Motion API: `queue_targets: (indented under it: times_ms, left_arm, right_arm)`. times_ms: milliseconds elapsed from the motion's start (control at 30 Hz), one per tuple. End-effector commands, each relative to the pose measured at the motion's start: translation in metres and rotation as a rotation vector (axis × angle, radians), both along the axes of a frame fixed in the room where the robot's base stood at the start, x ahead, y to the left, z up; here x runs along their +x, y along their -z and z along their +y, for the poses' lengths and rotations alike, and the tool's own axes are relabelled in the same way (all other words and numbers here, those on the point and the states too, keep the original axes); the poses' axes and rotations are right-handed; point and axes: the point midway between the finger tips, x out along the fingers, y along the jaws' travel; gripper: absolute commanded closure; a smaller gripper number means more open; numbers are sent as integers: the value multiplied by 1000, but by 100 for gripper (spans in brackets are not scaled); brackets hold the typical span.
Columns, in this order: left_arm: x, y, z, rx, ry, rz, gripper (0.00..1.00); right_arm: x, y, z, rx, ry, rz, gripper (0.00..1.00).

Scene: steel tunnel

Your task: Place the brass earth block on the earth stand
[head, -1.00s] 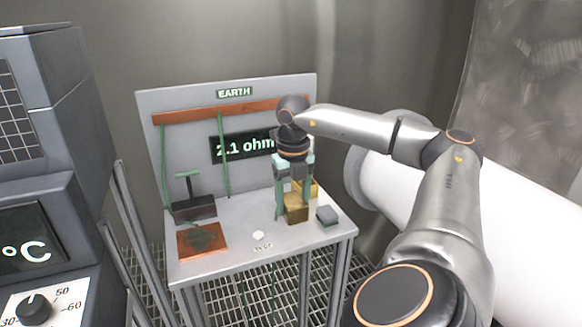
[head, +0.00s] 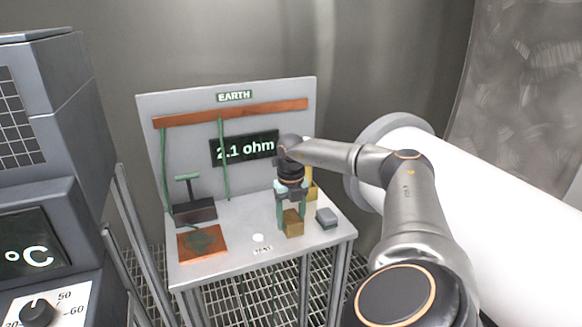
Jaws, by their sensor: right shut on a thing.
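The earth stand (head: 215,258) is a grey table with an upright backboard carrying an EARTH sign and a display reading 2.1 ohm. My right gripper (head: 291,228) points down over the right half of its top. Its green fingers are shut on the brass earth block (head: 293,222), one finger on each side. The block is low, at or just above the tabletop; I cannot tell whether it touches. My left gripper is not in view.
A yellow item (head: 312,191) stands behind the gripper, partly hidden. A large white pipe (head: 450,205) runs on the right.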

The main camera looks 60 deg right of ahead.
Motion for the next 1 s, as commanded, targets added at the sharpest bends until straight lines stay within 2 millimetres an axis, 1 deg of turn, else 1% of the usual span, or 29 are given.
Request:
queue_targets:
  times_ms: [300, 333, 567, 600, 867, 933, 1000]
  left_arm:
    - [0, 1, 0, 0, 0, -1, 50]
    - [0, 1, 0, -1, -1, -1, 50]
    - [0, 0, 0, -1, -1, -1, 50]
    - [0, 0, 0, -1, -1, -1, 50]
    - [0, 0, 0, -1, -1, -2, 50]
    - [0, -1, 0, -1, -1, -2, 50]
    - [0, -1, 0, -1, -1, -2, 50]
  right_arm:
    - [0, 2, 0, 0, 1, -1, 100]
    - [0, 3, 0, 1, 1, 1, 37]
    - [0, 2, 0, 1, 1, 0, 11]
    - [0, 2, 0, 1, 1, 0, 8]
    - [0, 1, 0, 1, 1, -1, 8]
    - [0, -4, 0, 0, 1, -1, 8]
    - [0, -12, 0, 1, 1, -2, 8]
